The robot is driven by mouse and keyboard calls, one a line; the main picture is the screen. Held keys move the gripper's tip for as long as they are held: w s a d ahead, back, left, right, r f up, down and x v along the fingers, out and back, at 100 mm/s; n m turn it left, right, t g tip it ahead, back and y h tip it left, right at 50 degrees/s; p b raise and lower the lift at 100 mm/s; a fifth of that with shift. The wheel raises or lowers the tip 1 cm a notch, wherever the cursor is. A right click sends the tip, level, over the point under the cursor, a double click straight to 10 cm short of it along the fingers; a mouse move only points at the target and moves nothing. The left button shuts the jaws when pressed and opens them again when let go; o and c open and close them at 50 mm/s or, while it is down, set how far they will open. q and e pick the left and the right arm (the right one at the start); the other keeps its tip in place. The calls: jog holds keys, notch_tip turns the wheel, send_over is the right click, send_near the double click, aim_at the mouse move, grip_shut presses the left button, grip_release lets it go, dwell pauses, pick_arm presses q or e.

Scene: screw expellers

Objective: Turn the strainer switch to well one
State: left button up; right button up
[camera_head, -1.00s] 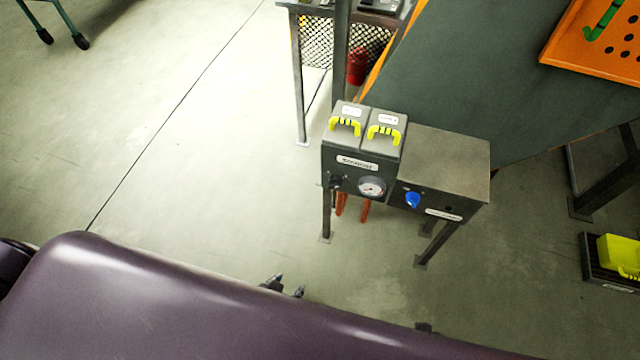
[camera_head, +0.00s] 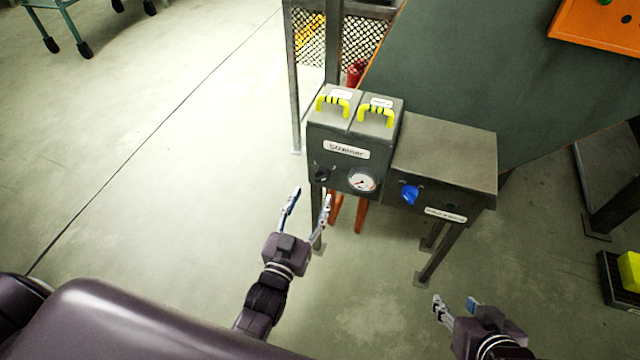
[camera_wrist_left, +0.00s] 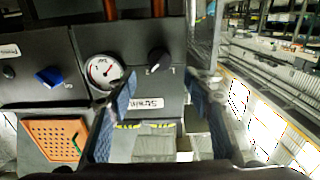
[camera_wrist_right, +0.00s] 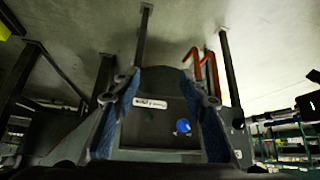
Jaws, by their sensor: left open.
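The strainer unit (camera_head: 343,134) is a grey box labelled "Strainer" with two yellow-handled lids on top. Its switch is a small black knob (camera_head: 321,174) on the front face, left of a round gauge (camera_head: 361,180). In the left wrist view the knob (camera_wrist_left: 158,58) shows upside down, between and beyond my fingers. My left gripper (camera_head: 311,194) is open and empty, just in front of and below the knob, apart from it. My right gripper (camera_head: 455,303) is open and empty, low at the right. The marks around the knob are too small to read.
A lower grey box (camera_head: 447,160) with a blue knob (camera_head: 410,194) adjoins the strainer on the right. Orange pipes (camera_head: 360,215) hang below. A mesh-sided stand (camera_head: 310,45) is behind. The floor to the left (camera_head: 150,170) is clear.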

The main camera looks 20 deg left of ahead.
aim_at(321, 179)
pick_arm(q)
jog(key=w+b, duration=0.1)
jog(key=w, duration=0.5)
jog(key=shift+w+d, duration=0.1)
jog(key=shift+w+b, duration=0.3)
jog(key=shift+w, duration=0.15)
pick_arm(e)
jog(key=w+a+r+t+y, duration=0.1)
jog(key=w+a+r+t, duration=0.1)
jog(key=w+r+t, duration=0.2)
jog(key=w+r, duration=0.2)
jog(key=w, duration=0.1)
jog(key=shift+w+a+r+t, duration=0.15)
jog(key=shift+a+r+t, duration=0.15)
jog(key=shift+a, duration=0.05)
pick_arm(q)
jog(key=shift+c, duration=0.3)
